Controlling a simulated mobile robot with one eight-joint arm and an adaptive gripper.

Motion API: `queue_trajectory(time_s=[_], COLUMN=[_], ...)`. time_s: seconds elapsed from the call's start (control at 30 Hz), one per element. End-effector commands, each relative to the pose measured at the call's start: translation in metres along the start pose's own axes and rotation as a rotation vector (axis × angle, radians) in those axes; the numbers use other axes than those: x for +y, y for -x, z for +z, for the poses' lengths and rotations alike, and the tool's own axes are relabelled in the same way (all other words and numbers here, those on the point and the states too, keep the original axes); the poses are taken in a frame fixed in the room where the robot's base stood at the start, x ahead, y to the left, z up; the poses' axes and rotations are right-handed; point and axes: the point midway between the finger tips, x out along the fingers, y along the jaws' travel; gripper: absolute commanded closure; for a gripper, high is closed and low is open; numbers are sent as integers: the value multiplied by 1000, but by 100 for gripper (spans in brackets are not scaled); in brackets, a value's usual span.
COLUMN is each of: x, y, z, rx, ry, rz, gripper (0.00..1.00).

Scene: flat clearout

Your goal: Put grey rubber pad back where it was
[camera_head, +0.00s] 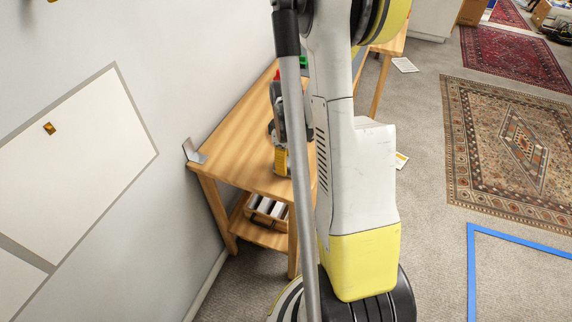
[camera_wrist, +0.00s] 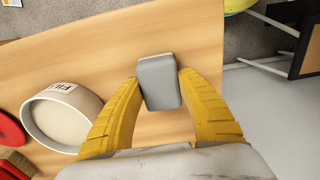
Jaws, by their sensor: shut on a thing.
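The grey rubber pad (camera_wrist: 158,82) is a small rounded block, seen in the wrist view between the two yellow fingers of my gripper (camera_wrist: 160,83). The fingers press on its left and right sides. It is over the wooden table top (camera_wrist: 215,45); I cannot tell whether it touches the wood. In the head view, my gripper (camera_head: 281,160) is low over the wooden table (camera_head: 232,145), partly hidden behind my own arm, and the pad cannot be made out there.
A round pale container (camera_wrist: 63,118) with a label stands left of my gripper in the wrist view, beside a red round thing (camera_wrist: 10,135). A bent metal plate (camera_head: 195,152) is at the table's near left corner. The wall runs along the table's left side.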

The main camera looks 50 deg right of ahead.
Motion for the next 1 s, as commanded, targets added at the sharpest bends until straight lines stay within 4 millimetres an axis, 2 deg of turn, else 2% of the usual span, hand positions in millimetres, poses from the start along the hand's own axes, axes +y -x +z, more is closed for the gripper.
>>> queue_trajectory(time_s=[0.17, 0.2, 0.23, 0.27, 0.57, 0.67, 0.77, 1.0], x=[0, 0, 0, 0, 0, 0, 0, 0], y=[-2, -2, -2, -1, 0, 7, 25, 81], z=[0, 0, 0, 0, 0, 0, 0, 0], rx=[0, 0, 0, 0, 0, 0, 0, 0], ry=[0, 0, 0, 0, 0, 0, 0, 0], rz=[0, 0, 0, 0, 0, 0, 0, 0], gripper=[90, 51, 42, 37, 37, 37, 37, 37])
